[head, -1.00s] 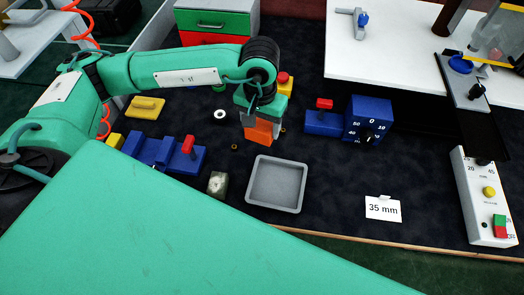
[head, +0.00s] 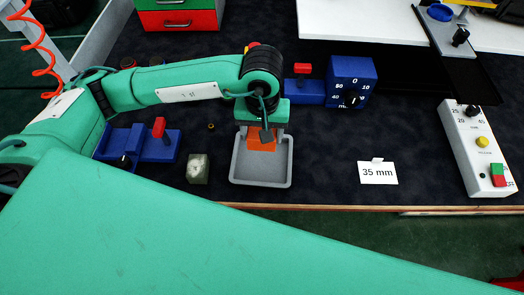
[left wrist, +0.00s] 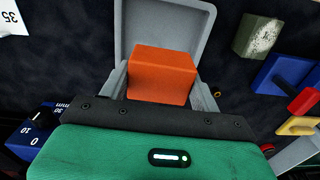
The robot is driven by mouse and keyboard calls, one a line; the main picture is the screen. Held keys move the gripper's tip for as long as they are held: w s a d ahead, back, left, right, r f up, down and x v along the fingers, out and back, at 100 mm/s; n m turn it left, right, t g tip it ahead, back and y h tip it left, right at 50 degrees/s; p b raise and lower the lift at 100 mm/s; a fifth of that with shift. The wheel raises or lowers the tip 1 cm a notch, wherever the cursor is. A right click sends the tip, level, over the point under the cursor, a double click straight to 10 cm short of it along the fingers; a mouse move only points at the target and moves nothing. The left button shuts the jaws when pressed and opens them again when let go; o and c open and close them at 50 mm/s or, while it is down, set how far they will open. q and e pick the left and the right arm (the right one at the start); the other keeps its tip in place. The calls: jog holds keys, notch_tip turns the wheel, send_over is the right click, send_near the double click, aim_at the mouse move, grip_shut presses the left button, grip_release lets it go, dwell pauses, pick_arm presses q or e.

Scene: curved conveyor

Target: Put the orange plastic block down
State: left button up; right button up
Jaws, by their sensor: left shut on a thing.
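The orange plastic block (head: 262,139) is held in my left gripper (head: 264,130), over the back part of the grey tray (head: 239,171). In the left wrist view the orange block (left wrist: 162,74) sits between the two fingers of my left gripper (left wrist: 162,85), with the grey tray (left wrist: 133,22) beyond it. Whether the block touches the tray floor cannot be told. My right gripper is not in view.
A green-grey worn block (head: 198,169) stands left of the tray. A blue device with a red knob (head: 160,128) is further left. A blue dial box (head: 351,82) stands behind right. A "35 mm" card (head: 378,173) lies right, with clear dark mat between.

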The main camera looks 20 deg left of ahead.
pick_arm(q)
notch_tip(320, 180, down, 5)
notch_tip(320, 180, down, 4)
jog(key=shift+f+p, duration=0.2)
jog(key=shift+p, duration=0.25)
jog(key=shift+f, duration=0.25)
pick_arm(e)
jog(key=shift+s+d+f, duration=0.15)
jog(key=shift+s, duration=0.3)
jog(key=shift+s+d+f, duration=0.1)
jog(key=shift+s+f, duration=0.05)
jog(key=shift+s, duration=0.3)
